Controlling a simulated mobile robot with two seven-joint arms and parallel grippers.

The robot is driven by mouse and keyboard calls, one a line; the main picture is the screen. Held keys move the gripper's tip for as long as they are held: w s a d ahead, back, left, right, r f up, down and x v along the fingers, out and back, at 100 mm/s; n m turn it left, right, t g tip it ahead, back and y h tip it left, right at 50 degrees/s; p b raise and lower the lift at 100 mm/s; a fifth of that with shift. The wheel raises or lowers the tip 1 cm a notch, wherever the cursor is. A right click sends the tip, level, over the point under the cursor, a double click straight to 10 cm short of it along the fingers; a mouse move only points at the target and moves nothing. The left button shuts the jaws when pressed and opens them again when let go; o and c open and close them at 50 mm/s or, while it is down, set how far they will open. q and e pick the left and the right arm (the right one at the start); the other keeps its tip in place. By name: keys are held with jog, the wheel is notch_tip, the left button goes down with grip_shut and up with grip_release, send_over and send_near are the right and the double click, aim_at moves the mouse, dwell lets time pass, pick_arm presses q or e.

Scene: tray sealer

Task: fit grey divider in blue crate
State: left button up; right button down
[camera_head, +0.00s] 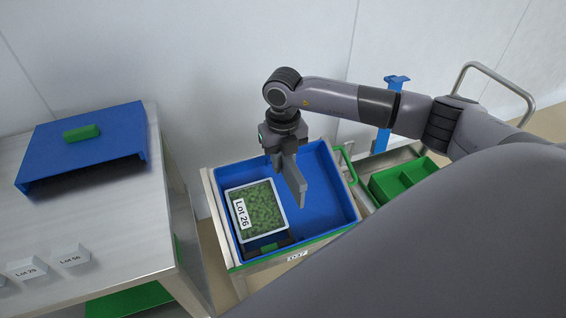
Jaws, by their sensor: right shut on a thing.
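The blue crate (341,188) stands on a cart in the middle of the head view, open at the top. The grey divider (293,183) is a thin plate held upright over the middle of the crate, just right of the tray inside. My right gripper (279,157) is shut on the divider's upper part, above the crate's far half. I cannot tell whether the divider's lower edge touches the crate floor. My left gripper is out of view.
In the crate's left part lies a tray (235,228) of green pieces labelled Lot 26, with a dark item (285,239) at its near end. A metal table (120,222) with a blue cover (112,140) stands left. A green divided bin (391,187) is right of the cart.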

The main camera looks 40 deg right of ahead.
jog(key=shift+f, duration=0.45)
jog(key=shift+f, duration=0.2)
jog(key=c, duration=1)
grip_release()
jog(key=shift+o, duration=0.2)
jog(key=shift+r, duration=0.1)
